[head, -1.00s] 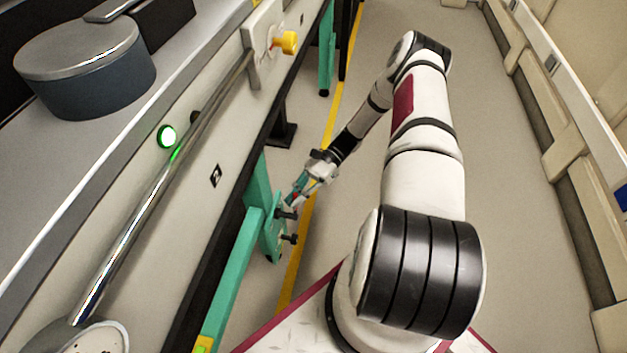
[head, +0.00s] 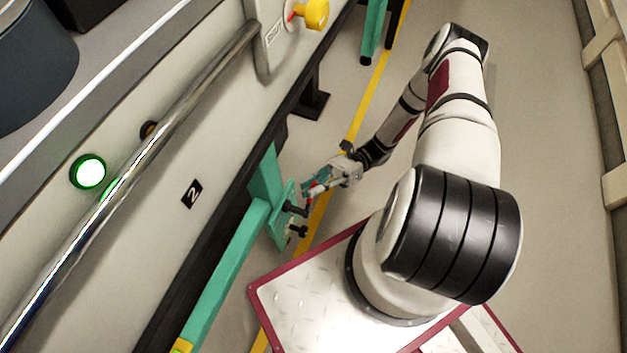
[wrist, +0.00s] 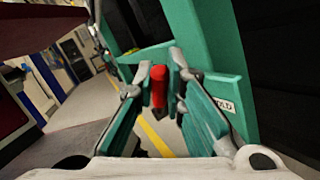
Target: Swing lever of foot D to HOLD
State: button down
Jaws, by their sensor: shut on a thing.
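My gripper (head: 312,188) is low beside the green foot bracket (head: 266,185) of the bench. In the wrist view my gripper (wrist: 162,92) is shut on the red-handled lever (wrist: 160,86), which stands between its two teal fingers. The red of the lever shows only as a small spot in the head view. A white label (wrist: 225,105) on the green frame reads "OLD", its first letter hidden, to the right of the lever. Black knobs (head: 297,209) stick out from the bracket just below the gripper. No foot letter is readable.
The bench side panel (head: 190,150) carries a chrome rail (head: 150,150), a lit green button (head: 88,171) and a black "2" label (head: 192,193). A yellow floor line (head: 365,105) runs along the bench.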

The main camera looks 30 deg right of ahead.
dwell(0.3)
jog(key=c, duration=1.6)
grip_release()
jog(key=shift+c, duration=0.2)
jog(key=v, duration=1.2)
